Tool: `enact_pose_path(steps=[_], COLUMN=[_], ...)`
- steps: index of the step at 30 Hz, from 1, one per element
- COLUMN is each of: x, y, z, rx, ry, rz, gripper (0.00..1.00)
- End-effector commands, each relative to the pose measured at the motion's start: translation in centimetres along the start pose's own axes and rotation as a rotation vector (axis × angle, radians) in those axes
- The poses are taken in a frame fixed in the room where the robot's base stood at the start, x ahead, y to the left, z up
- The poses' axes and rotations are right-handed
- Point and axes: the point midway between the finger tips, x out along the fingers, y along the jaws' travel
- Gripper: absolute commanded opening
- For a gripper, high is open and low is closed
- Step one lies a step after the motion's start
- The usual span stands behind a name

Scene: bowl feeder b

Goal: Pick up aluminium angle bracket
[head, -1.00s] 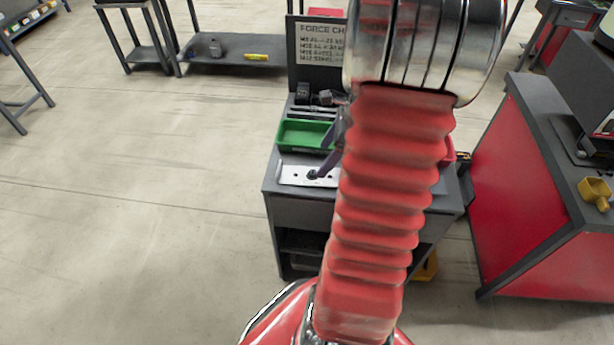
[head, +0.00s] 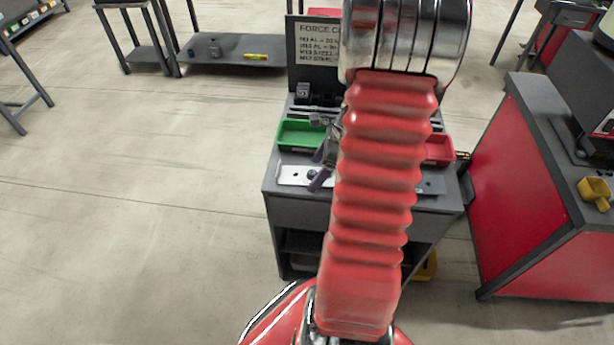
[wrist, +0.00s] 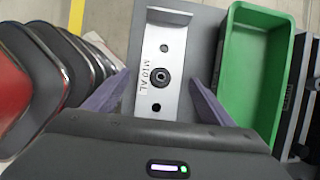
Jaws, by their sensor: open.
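The aluminium angle bracket (wrist: 160,60) is a silver plate marked M10 AL, with an upturned flange at its far end. A dark bolt head or nut sits at its centre, with a hole on either side. In the head view the bracket (head: 292,174) lies flat near the workbench's front left edge. My gripper (wrist: 159,78) is open, with one purple finger on each side of the bracket in the wrist view. Its fingers (head: 321,172) also show over the bracket's right part in the head view. The gripper body hides the bracket's near end. I cannot tell whether the fingers touch it.
A green tray (wrist: 255,75) stands close right of the bracket in the wrist view. A red tray (head: 439,148) is at the right of the workbench (head: 300,208), partly behind my arm. A dark torque-chart panel (head: 306,70) rises at the back. Open floor lies left.

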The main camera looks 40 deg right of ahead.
Motion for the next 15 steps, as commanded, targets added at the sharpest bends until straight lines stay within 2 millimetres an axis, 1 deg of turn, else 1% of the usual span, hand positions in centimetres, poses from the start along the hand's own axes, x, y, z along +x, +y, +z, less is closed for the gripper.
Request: enact_pose_path(steps=[1,3,15], x=[0.52,0.81,0.84], y=[0.07,0.03,0.01], z=[0.03,0.04,0.04], rx=[0.000,0.000,-0.001], ry=[-0.001,0.000,0.000], rz=[0.003,0.001,0.000], gripper=[0.77,0.77,0.77])
